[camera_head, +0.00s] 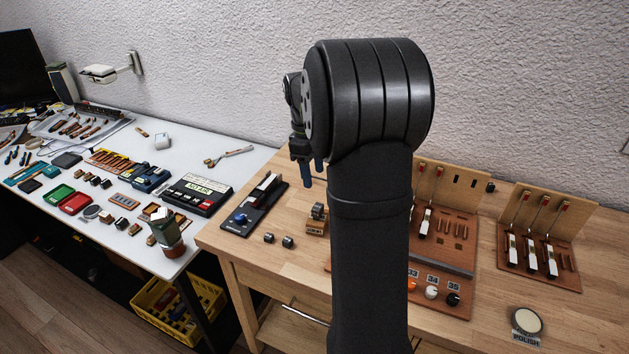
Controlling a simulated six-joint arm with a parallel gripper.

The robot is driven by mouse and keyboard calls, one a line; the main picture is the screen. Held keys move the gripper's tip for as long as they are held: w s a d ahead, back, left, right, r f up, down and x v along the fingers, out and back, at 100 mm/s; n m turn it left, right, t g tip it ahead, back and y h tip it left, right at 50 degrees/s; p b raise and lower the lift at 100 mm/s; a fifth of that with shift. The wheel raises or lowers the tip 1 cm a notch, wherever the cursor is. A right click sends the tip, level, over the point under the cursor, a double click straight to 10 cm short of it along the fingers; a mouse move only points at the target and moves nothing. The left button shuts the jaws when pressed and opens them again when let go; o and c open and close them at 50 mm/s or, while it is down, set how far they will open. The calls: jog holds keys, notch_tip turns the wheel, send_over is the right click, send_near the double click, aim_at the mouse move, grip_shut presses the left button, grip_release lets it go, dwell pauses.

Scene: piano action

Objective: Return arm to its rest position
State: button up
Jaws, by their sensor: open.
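My arm stands upright in the middle of the view, a dark column with a large rounded joint at the top. My gripper (313,175) hangs to the left of the column with its fingers pointing down.
Wooden stands with piano action parts (541,240) are on the bench's right, near a polish tin (527,321). A dark tool holder (254,207) lies at left. The white table (225,158) carries a labelled device (197,194) and many tools. A yellow crate (207,295) sits below.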

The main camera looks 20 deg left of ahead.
jog(key=shift+r, duration=0.1)
jog(key=f, duration=0.4)
jog(key=d+f, duration=0.1)
jog(key=f, duration=0.7)
jog(key=shift+d, duration=0.25)
jog(key=shift+w+r, duration=0.1)
jog(key=shift+r, duration=1.9)
jog(key=shift+f, duration=0.15)
